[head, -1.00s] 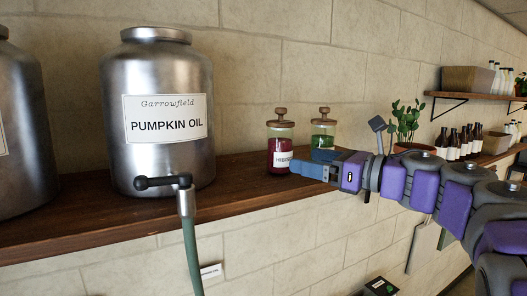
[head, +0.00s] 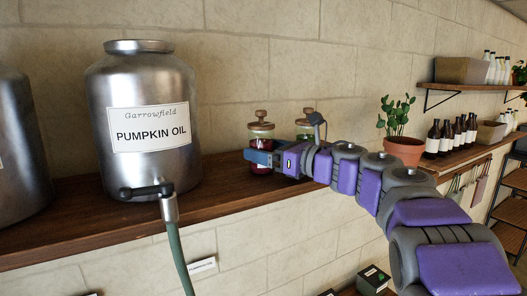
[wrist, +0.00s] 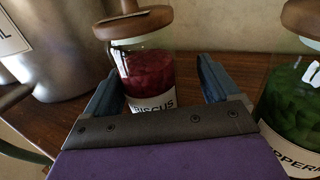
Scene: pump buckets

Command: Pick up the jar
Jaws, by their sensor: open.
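A glass jar of red contents (wrist: 150,72) with a wooden knob lid and a label partly reading "...ISCUS" stands upright on the wooden shelf. It also shows in the head view (head: 261,131), its lower part partly hidden by my gripper. A second jar, with green contents (wrist: 292,105), stands to its right; it shows behind my arm in the head view (head: 305,127). My gripper (wrist: 158,82) is open, with one blue finger on each side of the red jar's lower body. In the head view my gripper (head: 258,157) is in front of the red jar. I cannot tell whether the fingers touch it.
A large metal pumpkin oil container (head: 148,90) with a tap and green hose (head: 175,245) stands left on the shelf (head: 90,222). A potted plant (head: 402,149) and dark bottles (head: 445,137) stand right. Shelf between container and red jar is clear.

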